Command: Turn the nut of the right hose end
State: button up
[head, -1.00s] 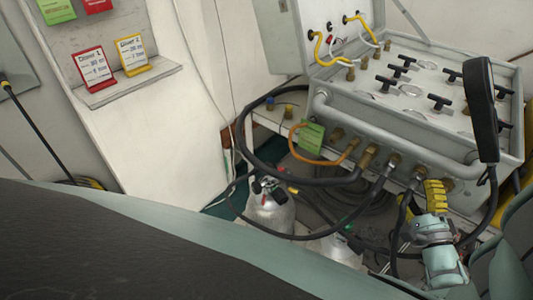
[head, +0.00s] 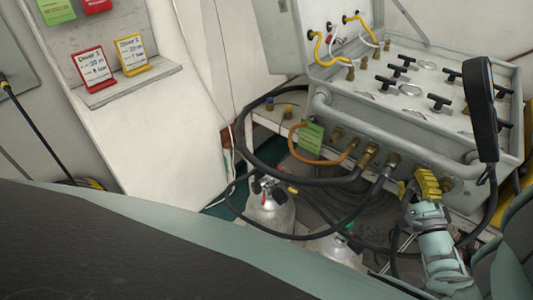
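The grey air panel (head: 330,125) has a row of brass and metal fittings along its lower front. Black hoses run from hose ends at the middle fitting (head: 367,158) and the one to its right (head: 389,165). My gripper (head: 414,188), with yellow fingers, is at the right hose end, low on the panel's front. One finger shows to the right of that hose end and a bit of yellow to its left. The fingers hide the nut, so I cannot tell whether they touch it or are closed. The black hose (head: 393,240) hangs below the gripper.
A black handset (head: 481,110) hangs close on the right. A grey rail (head: 385,140) runs above the fittings. Gas cylinders (head: 270,212) stand below, among looped hoses. A green tag (head: 311,137) hangs left.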

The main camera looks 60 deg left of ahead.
grip_shut()
jog(key=shift+f+m+b, duration=0.25)
jog(key=shift+m+b, duration=0.15)
jog(key=shift+b, duration=0.45)
jog(key=shift+r+m+t+b, duration=0.15)
jog(key=shift+m+t+b, duration=0.2)
jog(key=shift+t, duration=0.25)
jog(key=o, duration=0.7)
grip_release()
jog(key=shift+r, duration=0.1)
jog(key=shift+d, duration=0.1)
